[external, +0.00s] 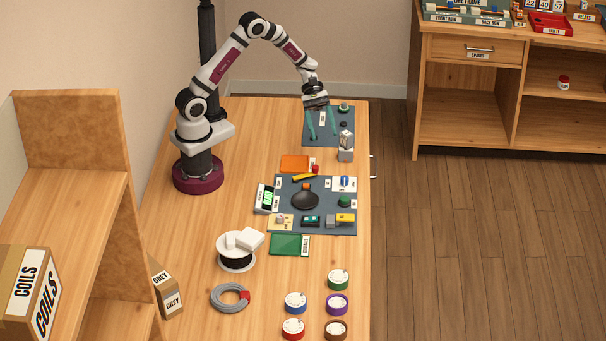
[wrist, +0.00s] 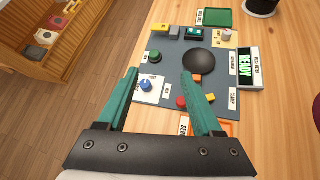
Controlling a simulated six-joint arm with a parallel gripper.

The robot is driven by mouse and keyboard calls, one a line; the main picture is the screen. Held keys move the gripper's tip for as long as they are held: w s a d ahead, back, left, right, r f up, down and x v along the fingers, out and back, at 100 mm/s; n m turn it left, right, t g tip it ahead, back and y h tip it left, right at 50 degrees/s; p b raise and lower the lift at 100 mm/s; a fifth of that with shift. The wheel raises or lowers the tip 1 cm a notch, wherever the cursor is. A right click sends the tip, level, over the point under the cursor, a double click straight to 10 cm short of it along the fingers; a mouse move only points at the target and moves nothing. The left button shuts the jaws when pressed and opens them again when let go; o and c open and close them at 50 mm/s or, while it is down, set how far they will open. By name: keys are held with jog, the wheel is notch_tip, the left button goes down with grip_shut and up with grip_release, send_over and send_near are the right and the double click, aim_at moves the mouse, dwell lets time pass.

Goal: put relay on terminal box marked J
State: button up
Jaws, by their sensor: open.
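My gripper (external: 323,136) is open and empty above the back grey mat (external: 348,115). Its two teal fingers also show in the wrist view (wrist: 160,73), apart, with the front work mat beyond them. I cannot tell which piece is the relay, and no J mark is legible. Candidate small pieces on the front work mat (external: 262,226) are a yellow block (external: 345,217), a grey block (external: 331,222), a dark green-faced block (external: 311,221) and a blue piece on a white card (external: 344,182). The blue piece also shows in the wrist view (wrist: 146,85).
Spools, coloured reels and a cable coil (external: 230,297) occupy the front table.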

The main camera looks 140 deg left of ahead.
jog(key=d+r+m+g+h, duration=0.1)
jog(key=d+r+m+g, duration=0.3)
jog(key=d+m, duration=0.6)
jog(key=d+r+m+g, duration=0.3)
jog(key=d+m+g, duration=0.25)
jog(key=d, duration=0.75)
jog(key=s+d+m+y, duration=0.2)
jog(key=s+m+y, duration=0.2)
jog(key=m, duration=0.5)
jog(key=s+d+m+y, duration=0.3)
jog(key=s+m, duration=0.4)
jog(key=m, duration=0.1)
jog(key=shift+d+r+m+g+y, duration=0.25)
jog(key=shift+r+m+g+y, duration=0.1)
jog(key=shift+r+g+y, duration=0.1)
jog(key=shift+s, duration=0.1)
